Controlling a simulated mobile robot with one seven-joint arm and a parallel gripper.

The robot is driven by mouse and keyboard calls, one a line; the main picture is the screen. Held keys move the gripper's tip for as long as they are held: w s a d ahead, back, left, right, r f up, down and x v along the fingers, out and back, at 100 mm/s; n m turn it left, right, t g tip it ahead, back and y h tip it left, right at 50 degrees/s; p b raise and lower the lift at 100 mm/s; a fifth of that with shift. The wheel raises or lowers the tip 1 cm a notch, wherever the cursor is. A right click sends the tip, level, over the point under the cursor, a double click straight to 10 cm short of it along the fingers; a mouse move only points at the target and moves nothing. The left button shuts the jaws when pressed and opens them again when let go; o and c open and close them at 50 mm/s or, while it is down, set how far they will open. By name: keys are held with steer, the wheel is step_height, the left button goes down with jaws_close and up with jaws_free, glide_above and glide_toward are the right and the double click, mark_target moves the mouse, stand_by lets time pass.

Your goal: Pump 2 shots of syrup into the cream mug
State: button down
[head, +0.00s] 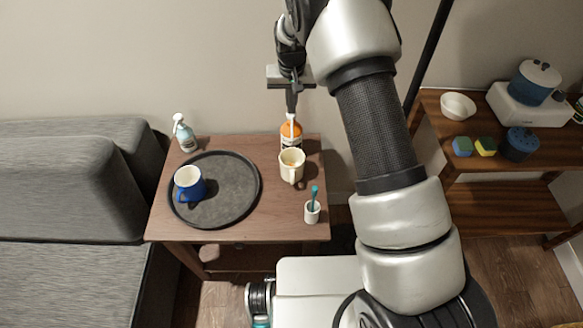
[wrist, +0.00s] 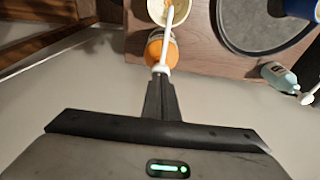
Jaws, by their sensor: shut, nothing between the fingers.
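The syrup bottle (head: 291,138), orange with a pale label and a white pump, stands near the back edge of the small wooden table. Its orange body (wrist: 156,49) and white pump (wrist: 168,33) also show in the wrist view. The cream mug (head: 292,168) stands just in front of the bottle, and the pump's spout reaches over its opening. The mug (wrist: 182,20) shows something orange-yellow inside. My gripper (head: 291,110) points down over the bottle, shut and empty. In the wrist view its fingertips (wrist: 161,74) are at the pump head; I cannot tell whether they touch it.
A dark round tray (head: 235,205) with a blue mug (head: 188,185) fills the table's left side. A spray bottle (head: 184,134) stands at the back left. A small white cup (head: 312,213) with a teal item stands front right. A shelf (head: 480,170) is at right.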

steer(key=shift+f, duration=0.35)
steer(key=shift+s+r, duration=0.1)
steer(key=shift+r, duration=0.05)
steer(key=shift+w+p+v, duration=0.2)
steer(key=shift+p+v, duration=0.5)
steer(key=shift+v, duration=0.4)
steer(key=shift+w, duration=0.15)
steer(key=shift+s+b+x, duration=0.25)
steer(key=shift+b+x, duration=0.5)
steer(key=shift+x, duration=0.4)
steer(key=shift+s, duration=0.1)
steer(key=shift+w+p+v, duration=0.25)
steer(key=shift+p+v, duration=0.45)
steer(key=shift+v, duration=0.4)
steer(key=shift+r, duration=0.15)
